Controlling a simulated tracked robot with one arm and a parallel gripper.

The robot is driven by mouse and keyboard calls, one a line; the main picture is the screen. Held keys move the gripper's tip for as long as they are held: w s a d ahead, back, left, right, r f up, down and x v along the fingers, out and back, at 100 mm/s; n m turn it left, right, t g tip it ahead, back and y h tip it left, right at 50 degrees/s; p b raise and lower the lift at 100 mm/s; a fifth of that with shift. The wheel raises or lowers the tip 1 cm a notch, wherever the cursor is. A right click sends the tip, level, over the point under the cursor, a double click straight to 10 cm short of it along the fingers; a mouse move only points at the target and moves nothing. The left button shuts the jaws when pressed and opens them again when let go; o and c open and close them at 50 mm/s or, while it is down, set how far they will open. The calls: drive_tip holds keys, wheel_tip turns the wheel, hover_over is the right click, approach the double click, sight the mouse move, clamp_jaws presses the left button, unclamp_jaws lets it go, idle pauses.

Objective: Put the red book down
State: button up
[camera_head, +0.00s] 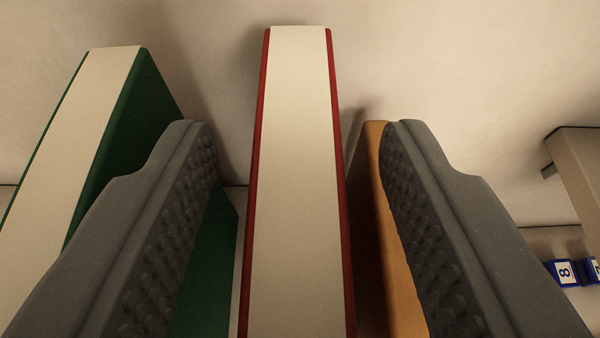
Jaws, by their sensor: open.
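The red book (297,160) stands upright in the middle of the view, its pale page edges facing me and thin red covers on both sides. My gripper (294,150) is open, with one grey ridged finger on each side of the red book. A gap shows between each finger and the red covers, so the fingers appear apart from the book. The bottom of the book is out of view.
A green book (75,140) stands at left, partly behind the left finger. An orange book or block (400,290) stands beside the right finger. Blue-and-white numbered blocks (563,272) lie at far right below a beige ledge (580,180). A pale wall is behind.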

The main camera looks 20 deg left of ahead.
drive_tip(key=shift+r+p, duration=0.45)
drive_tip(key=shift+r, duration=0.1)
drive_tip(key=b+v, duration=0.3)
drive_tip(key=v, duration=0.9)
drive_tip(key=shift+f, duration=0.25)
drive_tip(key=s+a+r+m+t+h, duration=0.2)
drive_tip(key=s+a+r+m+h, duration=0.1)
drive_tip(key=s+r, duration=0.7)
drive_tip(key=s+h, duration=0.1)
drive_tip(key=s, duration=0.3)
drive_tip(key=shift+s+a+m+t, duration=0.2)
drive_tip(key=shift+m+t, duration=0.1)
drive_tip(key=shift+f, duration=0.1)
wheel_tip(320, 180, down, 8)
drive_tip(key=b, duration=0.7)
drive_tip(key=shift+r+b, duration=0.25)
drive_tip(key=shift+b, duration=0.1)
